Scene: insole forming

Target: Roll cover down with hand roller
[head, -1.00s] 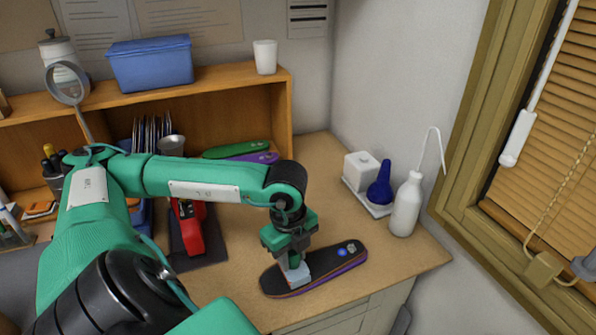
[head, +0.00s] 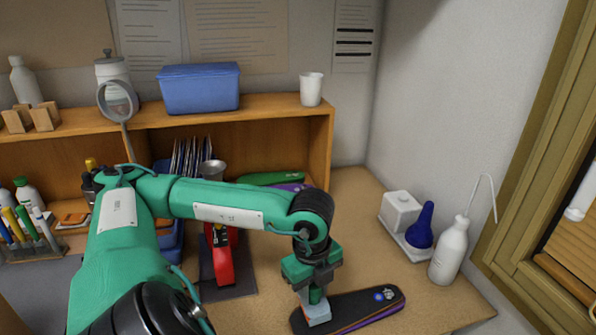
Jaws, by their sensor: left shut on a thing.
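A dark insole with a black cover and a purple and orange edge (head: 362,308) lies on the bench top near its front, with small blue and white marks at its right end. My left gripper (head: 314,285) points down over the insole's left part. It is shut on what looks like the hand roller (head: 318,312), with a dark green handle and a pale grey block-like lower end. The roller's lower end is at the cover; I cannot tell whether it presses on it. My right gripper is not in view.
A red tool (head: 221,262) lies on a dark mat left of the insole. A white wash bottle (head: 450,252), a blue bulb (head: 421,228) and a white box (head: 398,208) stand at the right. The shelf (head: 320,143) bounds the back. Bench between is clear.

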